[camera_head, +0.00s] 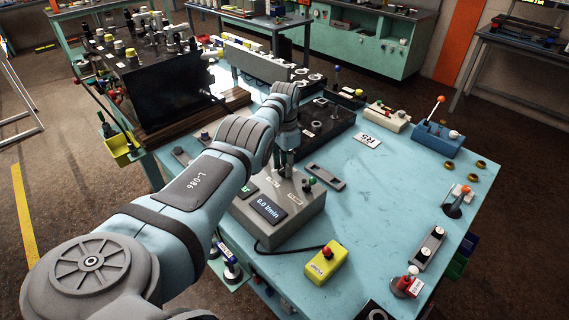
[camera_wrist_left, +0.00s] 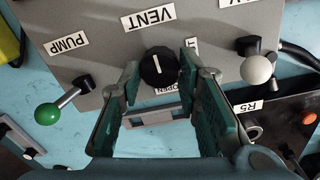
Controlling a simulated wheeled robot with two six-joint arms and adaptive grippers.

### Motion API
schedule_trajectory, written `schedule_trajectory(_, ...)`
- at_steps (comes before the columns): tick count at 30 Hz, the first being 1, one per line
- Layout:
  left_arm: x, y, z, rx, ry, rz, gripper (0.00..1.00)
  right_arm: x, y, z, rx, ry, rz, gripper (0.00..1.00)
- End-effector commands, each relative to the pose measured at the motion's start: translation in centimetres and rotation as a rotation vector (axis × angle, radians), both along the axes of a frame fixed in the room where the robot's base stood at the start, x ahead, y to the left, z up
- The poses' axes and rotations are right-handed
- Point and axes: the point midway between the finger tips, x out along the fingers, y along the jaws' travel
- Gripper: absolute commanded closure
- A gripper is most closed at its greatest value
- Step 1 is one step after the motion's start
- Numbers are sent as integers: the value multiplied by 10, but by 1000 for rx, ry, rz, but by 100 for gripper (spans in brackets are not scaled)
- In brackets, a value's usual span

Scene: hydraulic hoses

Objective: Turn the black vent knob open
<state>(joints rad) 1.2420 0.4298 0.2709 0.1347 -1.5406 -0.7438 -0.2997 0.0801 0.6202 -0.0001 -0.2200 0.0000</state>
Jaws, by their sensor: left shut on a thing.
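The black vent knob (camera_wrist_left: 158,67) is a round knob with a white line, on a grey panel under an upside-down "VENT" label (camera_wrist_left: 148,17). The line runs roughly up and down in the left wrist view, and an "OPEN" label (camera_wrist_left: 167,88) is partly covered below it. My left gripper (camera_wrist_left: 160,70) has one green-padded finger on each side of the knob and is shut on it. In the head view my left gripper (camera_head: 283,162) points down at the grey box (camera_head: 300,218); the knob is hidden there. My right gripper is not in view.
A "PUMP" lever with a green ball (camera_wrist_left: 47,114) and a lever with a pale ball (camera_wrist_left: 256,69) flank the knob. The box's display (camera_head: 268,206) reads 0.0 l/min. A yellow box with a red button (camera_head: 326,263) stands in front. The blue table's right-middle is clear.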

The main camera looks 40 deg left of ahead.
Motion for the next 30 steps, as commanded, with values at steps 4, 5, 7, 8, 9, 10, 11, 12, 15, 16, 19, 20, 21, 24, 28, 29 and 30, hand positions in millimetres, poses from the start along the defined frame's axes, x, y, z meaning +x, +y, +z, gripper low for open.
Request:
schedule_trajectory(4, -1, -1, -2, -3, 3, -27, 97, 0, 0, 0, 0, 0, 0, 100)
schedule_trajectory(5, -1, -1, -2, -3, 3, -29, 97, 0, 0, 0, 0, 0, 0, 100)
schedule_trajectory(7, -1, -1, -2, -3, 3, -33, 97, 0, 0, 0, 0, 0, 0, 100)
schedule_trajectory(8, -1, -1, -2, -3, 3, -34, 97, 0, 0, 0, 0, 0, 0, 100)
schedule_trajectory(9, -1, -1, -2, -3, 3, -35, 97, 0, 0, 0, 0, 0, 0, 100)
schedule_trajectory(10, -1, -1, -2, -3, 3, -35, 97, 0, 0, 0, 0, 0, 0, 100)
schedule_trajectory(11, -1, -1, -2, -3, 3, -35, 97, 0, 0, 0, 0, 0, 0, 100)
schedule_trajectory(12, -1, -1, -2, -3, 3, -35, 97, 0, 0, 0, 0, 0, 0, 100)
schedule_trajectory(15, -1, -1, -2, -3, 3, -35, 97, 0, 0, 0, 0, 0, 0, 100)
schedule_trajectory(16, -1, -1, -2, -3, 3, -35, 97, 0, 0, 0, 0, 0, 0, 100)
schedule_trajectory(19, -1, -1, -2, -3, 3, -34, 58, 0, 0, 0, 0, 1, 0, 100)
schedule_trajectory(20, -1, -1, -1, -3, 3, -34, 54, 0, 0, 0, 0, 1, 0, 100)
schedule_trajectory(21, -1, -1, -1, -2, 3, -34, 49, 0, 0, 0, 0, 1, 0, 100)
schedule_trajectory(24, -1, -1, -1, -2, 2, -33, 49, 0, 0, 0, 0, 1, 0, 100)
schedule_trajectory(28, -1, 0, -1, -2, 2, -32, 49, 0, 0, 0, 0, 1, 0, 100)
schedule_trajectory(29, -1, 0, -1, -2, 2, -32, 49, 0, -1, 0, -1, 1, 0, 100)
schedule_trajectory(30, 0, 0, 0, -1, 0, -32, 49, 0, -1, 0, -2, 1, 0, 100)
